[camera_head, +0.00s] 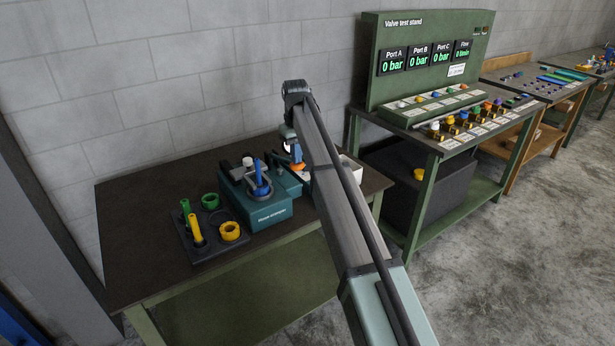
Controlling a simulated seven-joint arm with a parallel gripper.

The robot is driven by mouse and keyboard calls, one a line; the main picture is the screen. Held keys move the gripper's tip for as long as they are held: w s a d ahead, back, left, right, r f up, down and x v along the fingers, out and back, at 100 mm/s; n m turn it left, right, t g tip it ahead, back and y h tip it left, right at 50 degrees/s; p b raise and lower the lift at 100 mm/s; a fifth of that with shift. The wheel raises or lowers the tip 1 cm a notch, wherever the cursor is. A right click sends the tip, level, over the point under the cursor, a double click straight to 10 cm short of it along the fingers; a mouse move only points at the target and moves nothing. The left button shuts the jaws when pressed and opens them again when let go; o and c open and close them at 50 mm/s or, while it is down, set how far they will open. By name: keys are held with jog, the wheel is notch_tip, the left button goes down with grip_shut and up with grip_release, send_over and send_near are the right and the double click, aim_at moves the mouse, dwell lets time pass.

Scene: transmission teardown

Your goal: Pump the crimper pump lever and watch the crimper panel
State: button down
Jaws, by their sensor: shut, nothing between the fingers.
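The crimper is a teal machine (268,213) with a label on its front, standing on the dark bench. A blue upright part (262,178) and a ring stand on its top. I cannot tell which part is the pump lever, and no readable crimper panel shows. My gripper (296,160) is small and partly hidden behind my own arm link, low over the bench just right of the crimper. It looks shut and empty. An orange part (299,167) shows right by it; whether they touch is unclear.
A dark tray (203,251) with green and yellow rings and handles sits left of the crimper. A white bin (352,168) is partly hidden behind my arm. The bench's left part (135,215) is clear. The valve test stand (425,60) stands on a separate bench at right.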

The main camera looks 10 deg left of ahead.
aim_at(297, 167)
jog(key=shift+f, duration=2.2)
jog(key=shift+r, duration=2.95)
jog(key=shift+f, duration=0.1)
jog(key=shift+f, duration=2.95)
jog(key=shift+r, duration=3.05)
jog(key=shift+d, duration=0.1)
